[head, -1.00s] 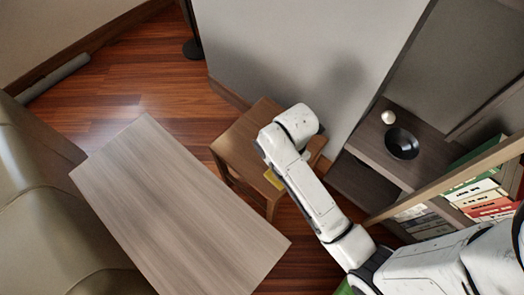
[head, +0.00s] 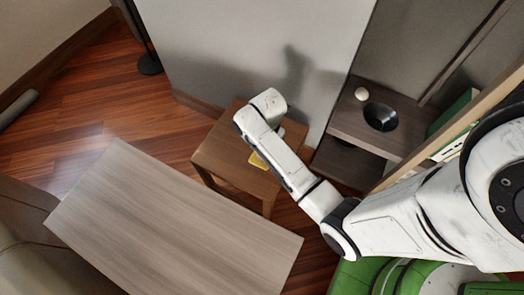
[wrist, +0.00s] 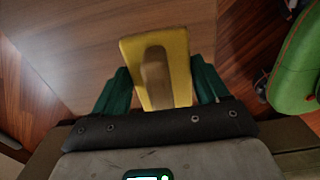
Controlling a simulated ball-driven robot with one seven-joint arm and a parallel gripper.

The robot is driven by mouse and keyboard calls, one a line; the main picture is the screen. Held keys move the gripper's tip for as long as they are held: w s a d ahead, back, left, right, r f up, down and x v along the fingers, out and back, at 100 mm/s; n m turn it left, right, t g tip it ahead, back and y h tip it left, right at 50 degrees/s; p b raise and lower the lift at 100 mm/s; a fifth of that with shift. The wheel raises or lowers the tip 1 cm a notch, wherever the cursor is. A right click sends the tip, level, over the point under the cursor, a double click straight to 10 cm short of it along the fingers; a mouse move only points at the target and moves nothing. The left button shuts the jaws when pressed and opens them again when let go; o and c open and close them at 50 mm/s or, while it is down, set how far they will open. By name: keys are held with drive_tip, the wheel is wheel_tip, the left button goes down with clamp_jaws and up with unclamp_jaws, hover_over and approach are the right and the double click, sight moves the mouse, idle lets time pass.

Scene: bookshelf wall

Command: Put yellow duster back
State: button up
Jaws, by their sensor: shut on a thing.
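The yellow duster (wrist: 181,62) is a flat yellow rectangle with a brown handle along its middle in the wrist view. My gripper (wrist: 158,82) has its dark green fingers on either side of it and is shut on it. In the head view only a small strip of the duster (head: 257,160) shows beside my white arm, over the small wooden side table (head: 223,155). My arm hides the gripper there. I cannot tell whether the duster touches the tabletop.
A long, light wood table (head: 170,215) stands at the front left. A shelf unit (head: 352,124) at the right bears a black bowl (head: 381,117) and a white round object (head: 361,94). A grey wall (head: 255,45) rises behind the side table. A sofa (head: 25,230) is at the left edge.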

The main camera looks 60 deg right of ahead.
drive_tip(key=w+f, duration=0.1)
drive_tip(key=w+d+f+b, duration=0.1)
drive_tip(key=shift+f, duration=0.4)
drive_tip(key=shift+w+f+b, duration=0.15)
drive_tip(key=shift+f+b, duration=0.35)
drive_tip(key=shift+f, duration=1.1)
drive_tip(key=o, duration=0.9)
drive_tip(key=shift+f, duration=0.15)
drive_tip(key=shift+o, duration=0.2)
